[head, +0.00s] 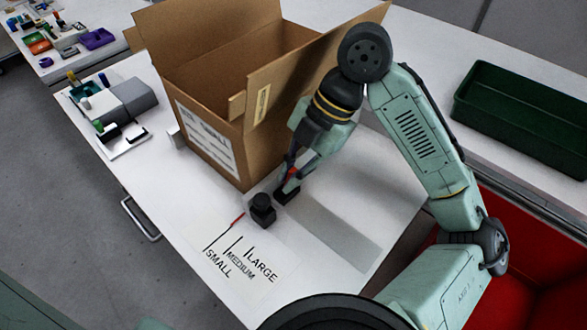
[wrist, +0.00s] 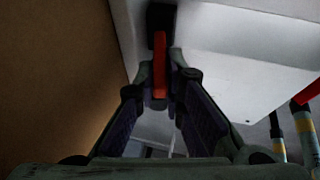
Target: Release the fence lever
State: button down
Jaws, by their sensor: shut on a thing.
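The fence lever (wrist: 160,66) is a narrow red bar on a black mount (wrist: 160,17), seen in the wrist view. My gripper (wrist: 161,80) is shut on it, one dark fingertip on each side. A thin red pointer (head: 238,219) sits by the printed SMALL, MEDIUM and LARGE marks (head: 240,252) to the left of the block.
A large open cardboard box (head: 215,150) stands close behind my gripper, its flap near my arm. A grey device (head: 128,98) is at the table's left end. A dark green bin (head: 525,115) lies on the right. The table's front is mostly clear.

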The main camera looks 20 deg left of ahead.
jog(key=shift+w+a+r+h, duration=0.1)
jog(key=shift+r+h, duration=0.1)
jog(key=shift+h, duration=0.1)
jog(key=shift+f, duration=0.2)
jog(key=c, duration=1.7)
grip_release()
jog(key=v, duration=1.2)
jog(key=shift+w, duration=0.1)
